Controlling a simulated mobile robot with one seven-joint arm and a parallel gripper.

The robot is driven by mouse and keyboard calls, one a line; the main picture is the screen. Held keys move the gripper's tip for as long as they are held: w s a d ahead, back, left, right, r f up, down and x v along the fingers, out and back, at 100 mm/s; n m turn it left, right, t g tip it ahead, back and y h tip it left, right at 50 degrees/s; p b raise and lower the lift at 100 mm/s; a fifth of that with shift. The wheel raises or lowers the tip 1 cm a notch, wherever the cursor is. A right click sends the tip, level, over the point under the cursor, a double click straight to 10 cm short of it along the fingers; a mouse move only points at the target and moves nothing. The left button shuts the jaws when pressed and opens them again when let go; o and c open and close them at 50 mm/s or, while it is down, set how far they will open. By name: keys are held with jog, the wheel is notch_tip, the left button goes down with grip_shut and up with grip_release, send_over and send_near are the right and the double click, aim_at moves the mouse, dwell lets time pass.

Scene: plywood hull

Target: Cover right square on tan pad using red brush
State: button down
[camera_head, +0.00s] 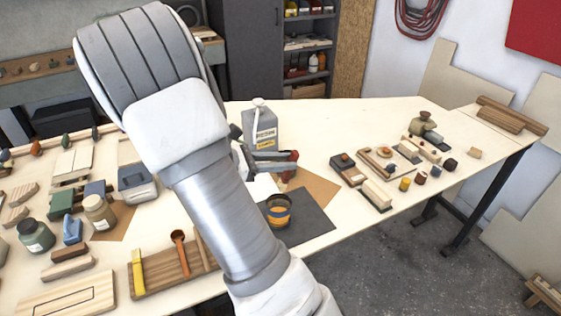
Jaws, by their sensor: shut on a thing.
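My gripper (284,163) is partly hidden behind my arm, over the middle of the table. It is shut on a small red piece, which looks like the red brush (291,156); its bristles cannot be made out. A tan sheet, likely the tan pad (318,188), lies just below and right of the gripper, partly covered by it. I cannot make out any squares on it. A white sheet (262,187) shows to the left of the tan pad, partly behind my arm. Whether the brush touches the pad cannot be told.
A dark mat (308,228) with a banded jar (277,210) lies in front of the pad. A grey canister (261,127) stands behind the gripper. Wooden blocks and trays (380,165) crowd the right; a wooden tool tray (165,268) and jars fill the left.

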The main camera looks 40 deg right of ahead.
aim_at(291, 171)
jog(key=shift+w+a+f+b, duration=0.15)
jog(key=shift+f+b, duration=1.75)
jog(key=shift+f, duration=0.95)
jog(key=shift+w+a+f+b, duration=0.1)
jog(key=shift+f+b, duration=1.75)
jog(key=shift+f, duration=0.95)
jog(key=shift+r, duration=0.1)
jog(key=shift+s+d+r+p, duration=0.3)
jog(key=shift+r+p, duration=0.85)
jog(key=shift+r, duration=0.15)
jog(key=shift+s+d+r+p, duration=0.35)
jog(key=shift+r+p, duration=0.8)
jog(key=shift+r, duration=0.2)
jog(key=shift+s+d+r+p, duration=0.25)
jog(key=shift+d+r+p, duration=0.05)
jog(key=shift+r+p, duration=0.95)
jog(key=shift+r, duration=0.15)
notch_tip(291, 171, up, 4)
jog(key=p, duration=0.3)
jog(key=shift+p, duration=0.3)
jog(key=s+a+r+p, duration=0.1)
jog(key=s+a+p, duration=0.1)
jog(key=s+a, duration=0.2)
jog(key=shift+s+a+r+p, duration=0.35)
jog(key=shift+s+a, duration=0.05)
jog(key=shift+s, duration=1.45)
